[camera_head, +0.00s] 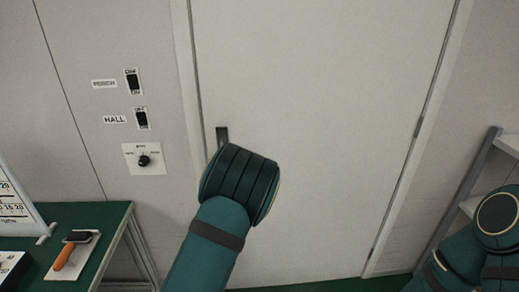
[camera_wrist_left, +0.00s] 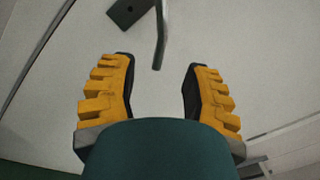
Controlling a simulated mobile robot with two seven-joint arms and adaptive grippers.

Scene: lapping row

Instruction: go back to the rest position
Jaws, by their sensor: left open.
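My left gripper (camera_wrist_left: 158,63) shows in the left wrist view with its two yellow ridged fingers wide apart and nothing held between them. In the head view its fingers are hidden by my left wrist, which is in front of the pale door (camera_head: 320,110). The dark door handle (camera_head: 222,135) shows just above my wrist. In the left wrist view the handle's lever (camera_wrist_left: 161,36) lies beyond the fingertips, near the top, apart from both fingers. My right arm is folded at the lower right of the head view; its gripper is out of the picture.
Two labelled switches (camera_head: 133,82) (camera_head: 141,119) and a dial plate (camera_head: 143,159) are on the wall left of the door. A green table (camera_head: 100,216) at lower left bears a white holder with an orange-handled tool (camera_head: 66,252). A shelf rack (camera_head: 470,190) stands at right.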

